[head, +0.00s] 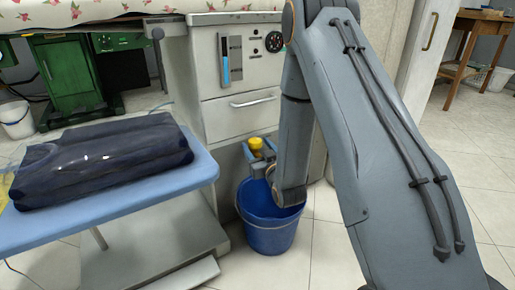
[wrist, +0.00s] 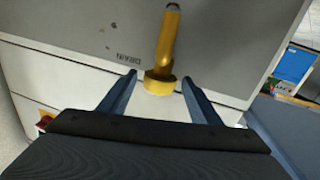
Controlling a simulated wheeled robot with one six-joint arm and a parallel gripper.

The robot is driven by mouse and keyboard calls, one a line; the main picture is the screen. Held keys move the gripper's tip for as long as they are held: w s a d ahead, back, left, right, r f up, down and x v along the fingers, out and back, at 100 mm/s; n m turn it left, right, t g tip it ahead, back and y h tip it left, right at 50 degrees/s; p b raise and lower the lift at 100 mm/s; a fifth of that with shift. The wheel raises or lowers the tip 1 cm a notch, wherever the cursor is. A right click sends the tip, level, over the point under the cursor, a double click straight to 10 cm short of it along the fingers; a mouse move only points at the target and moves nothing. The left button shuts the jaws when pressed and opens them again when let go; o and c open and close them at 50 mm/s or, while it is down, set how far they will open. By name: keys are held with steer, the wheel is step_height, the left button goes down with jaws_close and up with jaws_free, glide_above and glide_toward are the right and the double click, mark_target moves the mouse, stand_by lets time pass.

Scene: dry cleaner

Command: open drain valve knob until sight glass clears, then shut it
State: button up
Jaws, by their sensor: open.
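The yellow drain valve knob (head: 254,146) is low on the front of the grey machine. In the wrist view the round yellow knob (wrist: 159,84) shows at the end of its yellow stem. My gripper (wrist: 158,77) is open, with one blue finger on each side of the knob and a visible gap to each. In the head view my gripper (head: 260,150) is partly hidden by my arm. The sight glass (head: 225,70) is an upright strip on the machine's upper panel. Blue fills its lower part; the top looks paler.
A blue bucket (head: 268,228) stands on the floor below the valve. A round black dial (head: 274,42) and a drawer handle (head: 252,102) are on the machine (head: 212,121). A dark wrapped bundle (head: 100,158) lies on a blue board (head: 190,182) at left.

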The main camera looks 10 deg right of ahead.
steer(key=c, duration=1)
steer(key=shift+c, duration=0.2)
steer(key=shift+d+y, duration=0.1)
steer(key=shift+y, duration=0.2)
steer(key=shift+d+n+y+p, duration=0.2)
steer(key=shift+n+y+p, duration=0.55)
steer(key=shift+n+y, duration=0.05)
steer(key=n+y+p, duration=0.1)
steer(key=n+g+y, duration=0.1)
steer(key=y, duration=0.1)
steer(key=shift+d+r+g+p, duration=0.1)
steer(key=shift+d+g+p, duration=0.15)
steer(key=shift+g+p, duration=0.1)
steer(key=n+g+y, duration=0.1)
steer(key=y, duration=0.1)
steer(key=n+g+y+p, duration=0.1)
steer(key=n+g+y, duration=0.2)
steer(key=n+y, duration=0.1)
steer(key=shift+w+d+g+p, duration=0.25)
steer(key=shift+w+d+p, duration=0.05)
steer(key=shift+w, duration=0.05)
steer(key=shift+g+y, duration=0.3)
steer(key=shift+y, duration=0.1)
